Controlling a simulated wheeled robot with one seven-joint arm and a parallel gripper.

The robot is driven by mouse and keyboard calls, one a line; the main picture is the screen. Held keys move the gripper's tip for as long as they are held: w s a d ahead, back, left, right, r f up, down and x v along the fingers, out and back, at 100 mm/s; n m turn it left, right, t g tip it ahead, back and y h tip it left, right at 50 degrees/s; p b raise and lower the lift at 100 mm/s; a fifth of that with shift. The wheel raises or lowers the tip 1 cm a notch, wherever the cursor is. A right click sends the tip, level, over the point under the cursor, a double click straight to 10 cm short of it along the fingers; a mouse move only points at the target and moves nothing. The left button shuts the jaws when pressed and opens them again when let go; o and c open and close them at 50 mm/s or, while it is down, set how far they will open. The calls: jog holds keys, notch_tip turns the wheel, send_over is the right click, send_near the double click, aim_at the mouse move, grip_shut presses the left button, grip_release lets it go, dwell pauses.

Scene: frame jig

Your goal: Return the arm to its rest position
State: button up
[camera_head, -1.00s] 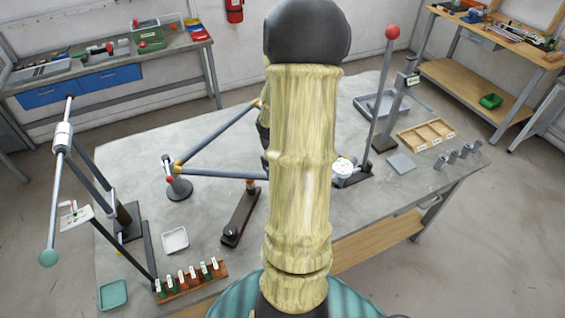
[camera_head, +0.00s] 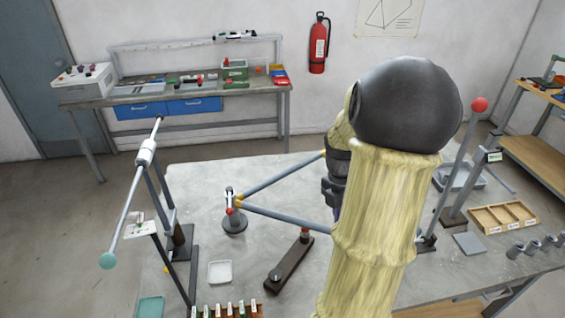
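My arm, in a yellowish sleeve with a dark rounded joint, rises through the right middle of the head view. A dark part of it shows just left of the sleeve, near the right ends of the frame's grey bars. My gripper's fingertips cannot be made out; they are hidden behind the arm. The frame of two grey bars (camera_head: 285,222) forms a V, with its point at a round dark stand (camera_head: 235,222) on the grey table (camera_head: 190,190). Whether my arm touches the frame cannot be told.
A tilted rod with a teal ball (camera_head: 108,260) stands at left. A red-topped lever (camera_head: 479,104) rises right of my arm. A wooden tray (camera_head: 503,216), a white dish (camera_head: 220,272), a dark bar (camera_head: 290,265) and a rack of labelled pegs (camera_head: 228,310) sit on the table.

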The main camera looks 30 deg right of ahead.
jog(key=shift+a, duration=0.1)
jog(key=w+a+f+m+t+b, duration=0.2)
jog(key=a+f+m, duration=0.1)
jog(key=a+m, duration=0.6)
jog(key=w+a+f+m+t+b, duration=0.2)
jog(key=a+m, duration=0.7)
jog(key=a, duration=0.6)
jog(key=shift+a+f+t, duration=0.3)
jog(key=shift+f+t, duration=0.1)
jog(key=shift+t, duration=0.2)
